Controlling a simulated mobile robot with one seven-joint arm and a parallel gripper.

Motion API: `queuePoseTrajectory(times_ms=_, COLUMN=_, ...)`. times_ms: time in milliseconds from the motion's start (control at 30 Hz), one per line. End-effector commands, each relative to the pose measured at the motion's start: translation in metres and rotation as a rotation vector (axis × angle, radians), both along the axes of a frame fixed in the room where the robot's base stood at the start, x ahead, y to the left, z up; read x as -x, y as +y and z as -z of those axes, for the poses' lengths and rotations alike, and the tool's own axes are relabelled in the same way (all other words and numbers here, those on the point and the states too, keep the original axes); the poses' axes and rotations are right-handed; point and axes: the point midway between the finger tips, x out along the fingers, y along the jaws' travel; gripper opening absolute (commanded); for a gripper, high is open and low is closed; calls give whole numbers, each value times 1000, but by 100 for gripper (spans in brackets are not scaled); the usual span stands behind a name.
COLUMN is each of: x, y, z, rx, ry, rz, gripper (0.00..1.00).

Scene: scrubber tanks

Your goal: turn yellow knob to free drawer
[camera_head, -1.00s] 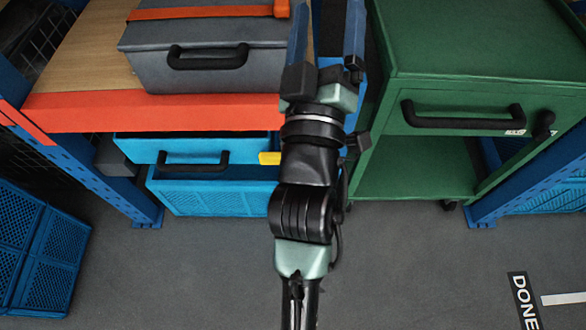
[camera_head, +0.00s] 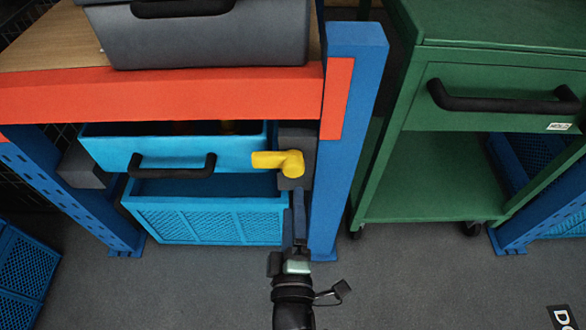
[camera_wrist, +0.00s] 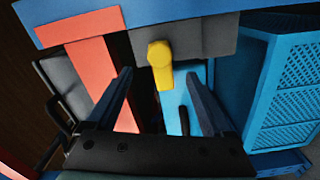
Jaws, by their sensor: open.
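The yellow knob (camera_head: 280,162) is a bent lever on a dark grey block (camera_head: 296,140) beside the blue post. Its arm points left, across the right end of the light-blue drawer (camera_head: 108,152). The drawer has a black handle (camera_head: 172,168) and sits under the orange beam. My gripper (camera_head: 299,192) is just below the knob in the head view, its fingers seen edge-on. In the wrist view my gripper (camera_wrist: 158,74) is open and empty. The knob (camera_wrist: 160,62) shows between the fingers, seemingly beyond their tips; I cannot tell of any contact.
A blue crate (camera_head: 208,222) stands under the drawer. The blue post (camera_head: 345,150) rises close right of my gripper. A grey case (camera_head: 210,45) sits on the shelf above the orange beam (camera_head: 160,98). A green cart (camera_head: 430,180) stands to the right. Floor in front is clear.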

Motion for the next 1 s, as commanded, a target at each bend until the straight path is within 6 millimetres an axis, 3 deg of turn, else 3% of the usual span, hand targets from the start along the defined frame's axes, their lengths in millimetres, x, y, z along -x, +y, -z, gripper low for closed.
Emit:
queuePoseTrajectory(times_ms=300, x=-58, y=0, z=-1, rx=-1, ry=-2, rz=0, gripper=86)
queuePoseTrajectory(times_ms=500, x=-87, y=0, z=0, rx=-1, ry=-2, rz=1, gripper=86)
queuePoseTrajectory(times_ms=700, x=-101, y=0, z=0, rx=-1, ry=0, rz=1, gripper=86)
queuePoseTrajectory(times_ms=1000, x=-103, y=0, z=0, rx=-2, ry=1, rz=2, gripper=86)
